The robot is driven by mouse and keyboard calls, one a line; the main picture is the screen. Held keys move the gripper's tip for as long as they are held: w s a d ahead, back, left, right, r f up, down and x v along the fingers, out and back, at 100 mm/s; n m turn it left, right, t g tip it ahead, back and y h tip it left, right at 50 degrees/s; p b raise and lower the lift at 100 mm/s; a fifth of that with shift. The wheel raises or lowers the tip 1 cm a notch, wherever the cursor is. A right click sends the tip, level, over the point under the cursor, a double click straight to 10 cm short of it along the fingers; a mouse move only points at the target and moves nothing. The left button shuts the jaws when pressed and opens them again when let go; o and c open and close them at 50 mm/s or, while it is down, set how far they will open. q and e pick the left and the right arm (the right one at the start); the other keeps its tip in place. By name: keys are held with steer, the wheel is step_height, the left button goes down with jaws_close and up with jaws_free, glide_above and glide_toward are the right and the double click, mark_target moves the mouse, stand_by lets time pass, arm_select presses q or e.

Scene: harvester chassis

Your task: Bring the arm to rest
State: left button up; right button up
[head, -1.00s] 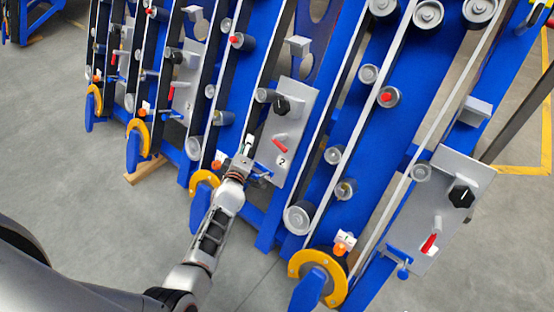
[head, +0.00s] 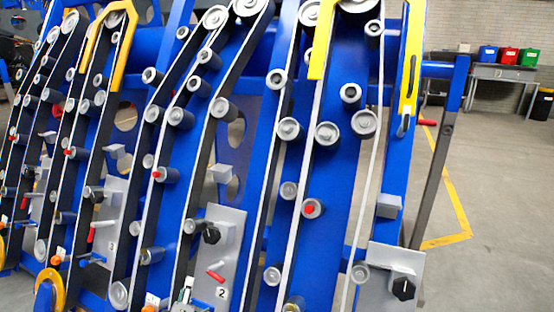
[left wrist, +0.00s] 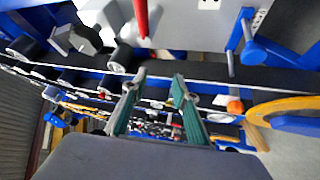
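My left gripper (left wrist: 159,78) shows in the left wrist view with its two green fingers apart and nothing between them. Past the fingertips run a belt edge and rollers of the blue chassis. In the head view only the tip of my left gripper (head: 184,294) shows at the bottom edge, in front of the chassis, left of the grey plate marked 2 (head: 229,232). Its arm is below the picture. My right gripper is in neither view.
The blue chassis (head: 345,195) fills most of the head view, with belts, rollers and yellow brackets (head: 413,60). A red lever (left wrist: 141,18) and a black knob (left wrist: 80,35) are close to the left gripper. Open floor (head: 485,195) lies at the right.

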mark_target(218, 278)
arm_select(q)
steer(key=shift+n+h, duration=0.3)
steer(key=shift+n, duration=0.6)
steer(key=w+d, duration=0.1)
steer(key=d, duration=0.2)
steer(key=w+d, duration=0.2)
steer(key=d, duration=0.1)
steer(key=w+d, duration=0.2)
steer(key=d, duration=0.1)
steer(key=shift+d, duration=0.25)
steer(key=shift+w+a+f, duration=0.25)
steer(key=shift+w+a, duration=0.1)
steer(key=shift+w, duration=0.4)
steer(key=shift+a+f, duration=0.1)
